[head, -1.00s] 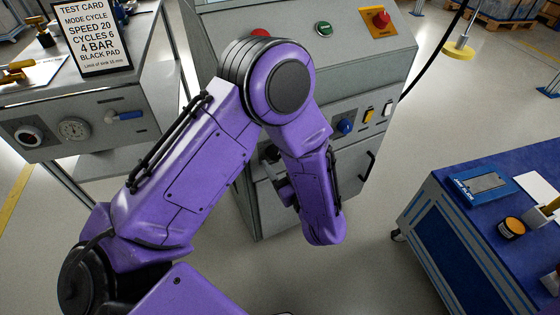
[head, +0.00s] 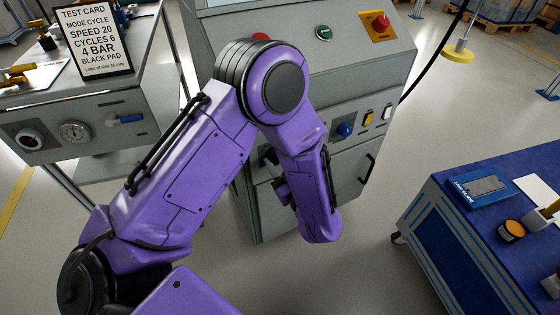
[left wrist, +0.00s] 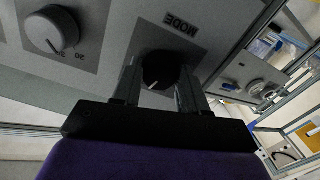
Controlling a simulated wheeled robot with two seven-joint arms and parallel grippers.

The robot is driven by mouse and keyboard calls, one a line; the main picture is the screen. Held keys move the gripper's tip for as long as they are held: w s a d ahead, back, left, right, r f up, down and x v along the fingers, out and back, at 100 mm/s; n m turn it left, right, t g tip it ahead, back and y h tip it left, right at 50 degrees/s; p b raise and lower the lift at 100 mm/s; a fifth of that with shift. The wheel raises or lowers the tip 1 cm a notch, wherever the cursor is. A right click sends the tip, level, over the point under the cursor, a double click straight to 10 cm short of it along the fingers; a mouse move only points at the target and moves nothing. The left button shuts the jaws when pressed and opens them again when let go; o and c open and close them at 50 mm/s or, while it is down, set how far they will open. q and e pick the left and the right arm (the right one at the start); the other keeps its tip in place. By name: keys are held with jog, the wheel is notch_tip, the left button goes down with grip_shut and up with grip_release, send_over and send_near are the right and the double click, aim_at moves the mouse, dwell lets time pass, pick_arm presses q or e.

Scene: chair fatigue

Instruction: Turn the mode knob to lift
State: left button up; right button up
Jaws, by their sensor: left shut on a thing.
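The dark round mode knob (left wrist: 158,66) sits on a grey panel under an upside-down "MODE" label (left wrist: 182,23) in the left wrist view. Its white pointer line slants toward the lower left of that picture. My left gripper (left wrist: 160,76) is shut on the knob, one finger on each side. In the head view my purple left arm hides the knob and most of the gripper; only dark gripper parts (head: 272,160) show at the cabinet front. The knob's position markings are not readable. My right gripper is not in view.
Another dial (left wrist: 50,31) with number marks is beside the mode knob. The cabinet also carries a green button (head: 324,33), a red knob on yellow (head: 380,24) and a blue knob (head: 345,129). A test card (head: 93,40) reads "MODE CYCLE". A blue-topped cart (head: 450,215) stands right.

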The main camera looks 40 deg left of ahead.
pick_arm(q)
jog(key=n+p, duration=0.1)
jog(key=n, duration=0.2)
jog(key=shift+r, duration=0.1)
jog(key=n+p, duration=0.1)
jog(key=n, duration=0.2)
jog(key=shift+n, duration=0.3)
jog(key=n+p, duration=0.1)
jog(key=n, duration=0.3)
jog(key=shift+n, duration=2.1)
jog(key=o, duration=1.1)
jog(key=shift+c, duration=0.2)
